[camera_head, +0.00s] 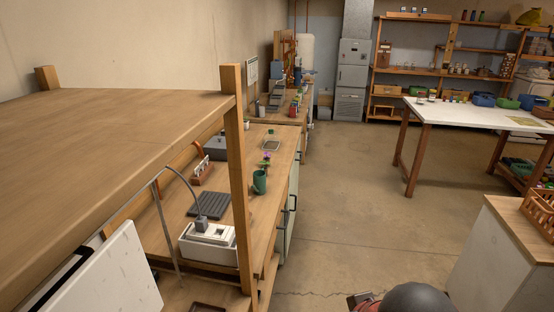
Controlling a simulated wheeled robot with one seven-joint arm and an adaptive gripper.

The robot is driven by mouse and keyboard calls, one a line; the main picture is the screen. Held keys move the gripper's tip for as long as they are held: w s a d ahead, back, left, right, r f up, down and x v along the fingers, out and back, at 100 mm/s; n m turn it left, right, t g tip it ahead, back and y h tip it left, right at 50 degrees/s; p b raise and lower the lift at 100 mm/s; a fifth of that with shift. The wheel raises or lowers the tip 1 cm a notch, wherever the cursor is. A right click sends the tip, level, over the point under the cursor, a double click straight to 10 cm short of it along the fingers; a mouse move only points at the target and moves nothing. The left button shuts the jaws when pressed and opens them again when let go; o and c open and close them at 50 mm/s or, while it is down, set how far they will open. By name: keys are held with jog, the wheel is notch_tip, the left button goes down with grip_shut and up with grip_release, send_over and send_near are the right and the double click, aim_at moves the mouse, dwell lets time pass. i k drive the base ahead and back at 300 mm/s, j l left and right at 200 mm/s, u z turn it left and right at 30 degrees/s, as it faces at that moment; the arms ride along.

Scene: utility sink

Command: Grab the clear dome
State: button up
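A small, see-through item (271,141) stands near the far end of the wooden counter, just past a purple flower. It may be the clear dome, but it is too small to tell its shape. No other clear dome stands out. A dark rounded part and a reddish-black part at the bottom edge look like my own arm. My gripper's fingers do not show.
A wooden post (234,180) and raised shelf (100,130) stand nearer. Open floor (345,200) lies right of the counter, before a white table (470,112).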

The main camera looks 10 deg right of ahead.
aim_at(271, 142)
jog(key=i+l+z, duration=0.3)
jog(key=i+l, duration=0.15)
jog(key=i, duration=1.4)
jog(key=i+z, duration=0.3)
jog(key=i, duration=1.6)
